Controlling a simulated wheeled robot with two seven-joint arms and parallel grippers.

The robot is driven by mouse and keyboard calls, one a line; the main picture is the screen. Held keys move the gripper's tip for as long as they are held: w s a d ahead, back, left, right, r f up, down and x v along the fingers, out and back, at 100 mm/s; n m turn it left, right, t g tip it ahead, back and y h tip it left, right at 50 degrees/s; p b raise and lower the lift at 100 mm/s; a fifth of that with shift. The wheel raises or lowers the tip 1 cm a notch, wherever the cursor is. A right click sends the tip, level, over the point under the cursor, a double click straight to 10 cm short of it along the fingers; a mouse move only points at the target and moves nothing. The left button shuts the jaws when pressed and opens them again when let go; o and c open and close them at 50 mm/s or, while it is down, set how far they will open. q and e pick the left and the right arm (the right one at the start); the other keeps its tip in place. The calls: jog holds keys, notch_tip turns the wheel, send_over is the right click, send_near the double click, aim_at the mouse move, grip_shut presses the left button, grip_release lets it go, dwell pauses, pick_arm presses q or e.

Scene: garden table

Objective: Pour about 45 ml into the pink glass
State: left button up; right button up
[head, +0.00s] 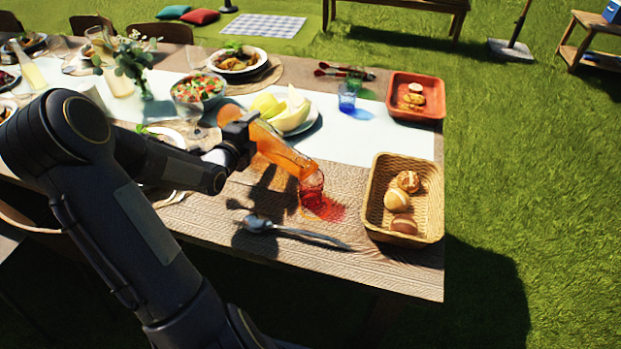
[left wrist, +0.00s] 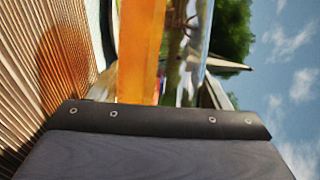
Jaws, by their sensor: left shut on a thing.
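My left gripper (head: 246,132) is shut on a bottle of orange liquid (head: 284,153). The bottle is tilted steeply, its mouth end pointing down and right at the rim of a small red-pink glass (head: 311,190). The glass stands upright on the wooden table and casts a red shadow. The bottle end overlaps the glass rim in the head view, so I cannot tell whether they touch. No clear stream or liquid level shows in the glass. In the left wrist view the bottle (left wrist: 140,50) rises in front of the gripper. My right gripper is not in view.
A wicker basket (head: 376,205) with bread rolls stands right of the glass. A spoon (head: 290,231) lies in front of it. A blue glass (head: 347,98), an orange tray (head: 440,108) and a melon plate (head: 303,128) stand behind. Other dishes and a vase are at left.

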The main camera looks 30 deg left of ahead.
pick_arm(q)
jog(key=shift+d+r+m+t+b, duration=0.15)
jog(key=shift+r+m+b, duration=0.2)
jog(key=shift+r+b, duration=0.45)
jog(key=shift+r+m+t+b, duration=0.15)
jog(key=shift+r+m+b, duration=0.2)
jog(key=shift+r+b, duration=0.4)
dwell(1.8)
